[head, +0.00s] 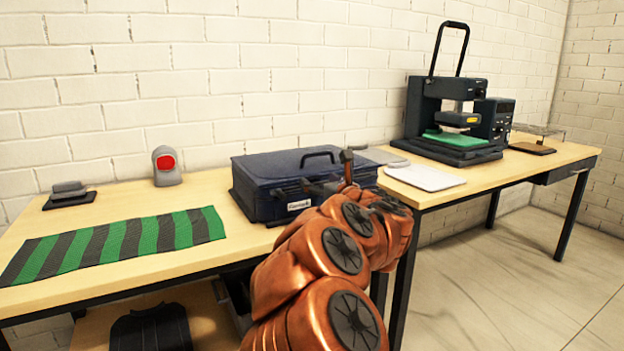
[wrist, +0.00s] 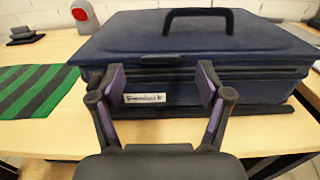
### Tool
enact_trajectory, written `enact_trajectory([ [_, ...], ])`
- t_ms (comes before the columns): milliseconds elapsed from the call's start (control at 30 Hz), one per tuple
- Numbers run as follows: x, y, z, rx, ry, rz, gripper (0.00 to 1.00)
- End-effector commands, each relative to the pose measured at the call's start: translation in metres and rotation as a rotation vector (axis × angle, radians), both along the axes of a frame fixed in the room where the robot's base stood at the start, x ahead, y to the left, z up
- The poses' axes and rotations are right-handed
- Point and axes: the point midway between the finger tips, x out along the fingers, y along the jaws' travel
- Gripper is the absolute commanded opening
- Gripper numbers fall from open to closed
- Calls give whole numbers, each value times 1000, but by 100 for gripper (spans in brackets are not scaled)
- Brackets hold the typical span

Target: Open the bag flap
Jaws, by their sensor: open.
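The bag is a dark blue case (head: 277,168) lying flat on the wooden table, with a black handle (head: 304,156) on its top and a white label (head: 299,205) on its front. Its top flap (wrist: 196,38) lies down over the body in the wrist view. My gripper (wrist: 161,78) is open in front of the bag, its two fingers apart on either side of the label at the height of the flap's front edge. I cannot tell whether the fingertips touch the bag. In the head view my arm hides the bag's lower right front.
A green and black striped cloth (head: 115,243) lies left of the bag. A grey device with a red button (head: 166,166) and a small grey item (head: 69,194) stand behind it. A heat press (head: 450,120) and a white sheet (head: 425,177) are on the right table.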

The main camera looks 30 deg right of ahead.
Motion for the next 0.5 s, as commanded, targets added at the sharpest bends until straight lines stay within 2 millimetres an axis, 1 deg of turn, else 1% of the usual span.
enact_trajectory([
  [33,8,0,-1,2,-1,5,77],
  [233,31,-2,-1,2,-1,4,77],
  [333,39,-3,0,2,-1,0,77],
  [500,43,-5,-1,3,1,-3,77],
])
